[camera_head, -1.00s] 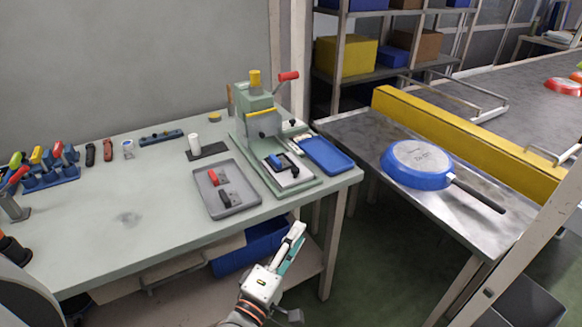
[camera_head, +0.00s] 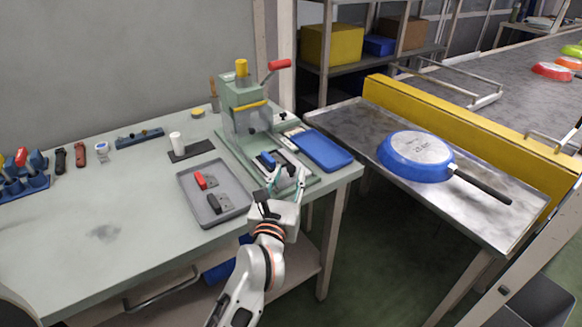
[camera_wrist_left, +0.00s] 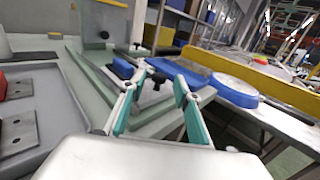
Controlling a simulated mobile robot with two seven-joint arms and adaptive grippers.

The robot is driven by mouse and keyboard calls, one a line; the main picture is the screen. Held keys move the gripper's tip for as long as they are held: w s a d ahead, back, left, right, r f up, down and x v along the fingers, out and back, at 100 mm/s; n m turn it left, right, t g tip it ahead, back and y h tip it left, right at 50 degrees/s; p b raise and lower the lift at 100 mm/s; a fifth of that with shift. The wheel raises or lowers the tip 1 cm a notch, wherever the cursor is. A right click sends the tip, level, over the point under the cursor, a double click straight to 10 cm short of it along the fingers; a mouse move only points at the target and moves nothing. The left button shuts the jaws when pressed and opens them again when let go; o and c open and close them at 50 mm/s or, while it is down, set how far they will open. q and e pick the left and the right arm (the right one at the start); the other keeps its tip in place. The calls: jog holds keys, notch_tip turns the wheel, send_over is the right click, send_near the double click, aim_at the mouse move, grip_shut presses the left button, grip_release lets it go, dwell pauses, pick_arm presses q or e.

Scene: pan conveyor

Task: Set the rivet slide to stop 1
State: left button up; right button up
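The green rivet press (camera_head: 243,110) stands near the right end of the workbench, with a red-tipped lever at its top. A small blue block (camera_head: 267,159) sits on the slide plate at the press's base; it also shows in the left wrist view (camera_wrist_left: 122,68). A black knob (camera_wrist_left: 155,77) stands just right of it there. I cannot read any stop marks. My left gripper (camera_head: 286,183) is at the front of the press base, its fingers (camera_wrist_left: 158,110) apart with nothing between them. It partly covers the slide plate. My right gripper is out of view.
A grey tray (camera_head: 232,211) with red and black parts lies left of my gripper. A blue tray (camera_head: 322,146) lies right of the press. A blue pan (camera_head: 413,172) rests upside down on the metal side table (camera_head: 340,118). The bench's left front is clear.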

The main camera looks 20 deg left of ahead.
aim_at(291, 170)
pick_arm(q)
jog(key=shift+w+a, duration=0.15)
jog(key=shift+w, duration=0.8)
jog(key=shift+w+a, duration=0.1)
jog(key=shift+w, duration=0.85)
grip_shut()
jog(key=shift+w+a, duration=0.7)
jog(key=shift+a, duration=0.2)
jog(key=shift+w+a, duration=0.7)
jog(key=shift+a, duration=0.2)
grip_release()
jog(key=s, duration=0.4)
jog(key=s+d, duration=0.1)
jog(key=s, duration=0.7)
jog(key=shift+d, duration=0.25)
